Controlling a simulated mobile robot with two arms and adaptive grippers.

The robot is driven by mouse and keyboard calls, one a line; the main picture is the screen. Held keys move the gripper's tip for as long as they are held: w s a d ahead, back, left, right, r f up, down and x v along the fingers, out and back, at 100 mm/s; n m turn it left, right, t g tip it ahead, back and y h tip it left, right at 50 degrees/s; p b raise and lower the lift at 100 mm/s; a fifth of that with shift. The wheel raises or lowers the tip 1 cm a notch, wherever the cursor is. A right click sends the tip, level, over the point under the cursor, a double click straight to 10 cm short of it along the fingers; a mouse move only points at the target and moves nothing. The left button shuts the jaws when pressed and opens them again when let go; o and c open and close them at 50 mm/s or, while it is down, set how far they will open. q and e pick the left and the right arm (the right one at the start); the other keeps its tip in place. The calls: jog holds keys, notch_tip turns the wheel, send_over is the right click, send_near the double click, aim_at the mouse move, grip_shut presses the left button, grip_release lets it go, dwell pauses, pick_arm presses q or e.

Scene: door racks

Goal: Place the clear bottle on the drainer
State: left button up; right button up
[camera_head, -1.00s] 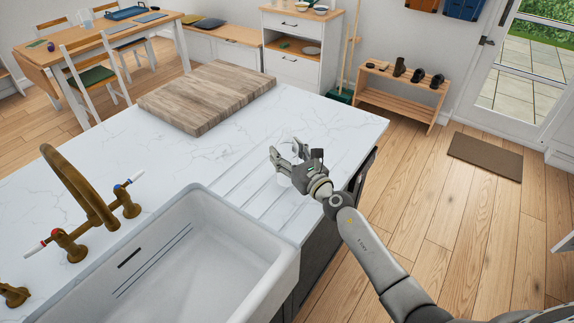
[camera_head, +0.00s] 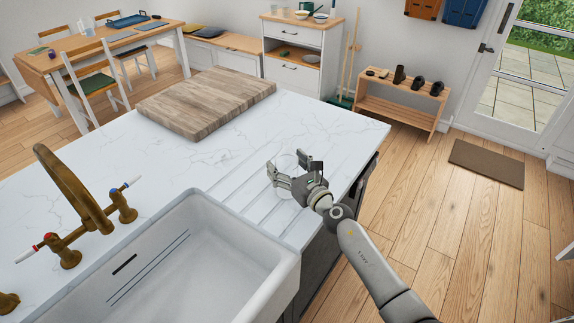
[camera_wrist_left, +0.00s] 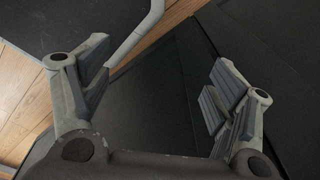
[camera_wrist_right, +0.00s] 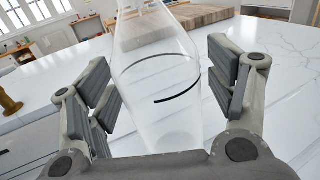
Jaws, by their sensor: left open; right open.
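The clear bottle (camera_head: 285,163) is hard to make out in the head view, at the grooved drainer (camera_head: 246,203) beside the sink. In the right wrist view the bottle (camera_wrist_right: 160,75) stands between my right fingers, with visible gaps on both sides. My right gripper (camera_head: 288,170) is open around it, low over the drainer. I cannot tell exactly where the bottle's base meets the grooves. My left gripper (camera_wrist_left: 160,88) is open and empty in the left wrist view, over dark surfaces; it is not in the head view.
The white sink (camera_head: 200,255) lies left of the drainer, with a brass tap (camera_head: 75,190) behind it. A wooden board (camera_head: 207,102) lies farther back on the white counter. The counter's right edge is close to my right arm. Marble between board and drainer is clear.

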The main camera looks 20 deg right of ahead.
jog(key=shift+r, duration=0.1)
jog(key=shift+s+p, duration=0.15)
jog(key=shift+p, duration=0.15)
jog(key=v, duration=1.1)
jog(key=shift+s+d, duration=0.2)
jog(key=shift+s, duration=0.15)
